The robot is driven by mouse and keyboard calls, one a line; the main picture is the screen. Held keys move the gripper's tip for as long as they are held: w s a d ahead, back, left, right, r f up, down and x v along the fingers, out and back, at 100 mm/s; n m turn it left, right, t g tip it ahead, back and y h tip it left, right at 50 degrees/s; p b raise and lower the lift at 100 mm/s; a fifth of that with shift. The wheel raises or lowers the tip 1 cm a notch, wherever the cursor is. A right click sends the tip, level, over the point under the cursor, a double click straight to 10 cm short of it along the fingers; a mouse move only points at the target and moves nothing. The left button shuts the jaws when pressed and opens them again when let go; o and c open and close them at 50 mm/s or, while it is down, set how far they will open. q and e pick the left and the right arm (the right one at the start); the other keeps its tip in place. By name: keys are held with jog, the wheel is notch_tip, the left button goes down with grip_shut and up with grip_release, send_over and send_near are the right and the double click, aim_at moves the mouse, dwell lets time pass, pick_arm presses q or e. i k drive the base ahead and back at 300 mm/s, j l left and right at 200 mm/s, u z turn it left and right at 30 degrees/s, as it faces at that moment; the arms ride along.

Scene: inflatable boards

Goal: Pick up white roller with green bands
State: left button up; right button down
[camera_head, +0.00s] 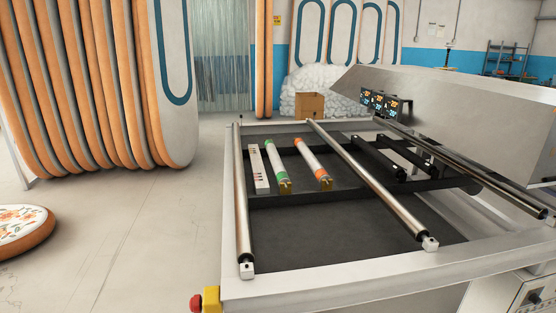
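The white roller with green bands (276,164) lies in the dark bed of the machine (360,265), resting across the black crossbars. It has a green band near each end and a yellowish end piece at its near end. A similar white roller with orange bands (313,162) lies to its right, apart from it. A white bar with dark markings (259,170) lies close to its left. Neither of my grippers shows in the head view.
Long metal rollers (243,205) (370,185) run along the machine frame. A red button on a yellow box (208,300) sits at the near left corner. Upright inflatable boards (95,85) stand at left. A cardboard box (309,105) is behind. The floor at left is mostly clear.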

aim_at(280, 173)
jog(key=i+j+u, duration=0.4)
jog(key=j, duration=0.2)
jog(key=i+j+u, duration=0.5)
jog(key=i, duration=0.3)
jog(key=i+j+u, duration=0.1)
jog(key=i+j, duration=0.2)
jog(key=i, duration=0.15)
jog(key=i+j+u, duration=0.15)
jog(key=i, duration=0.35)
jog(key=i+l+z, duration=0.15)
jog(key=i+z, duration=0.35)
jog(key=i, duration=0.4)
jog(key=i+j+z, duration=0.2)
jog(key=i+z, duration=0.3)
jog(key=i, duration=0.35)
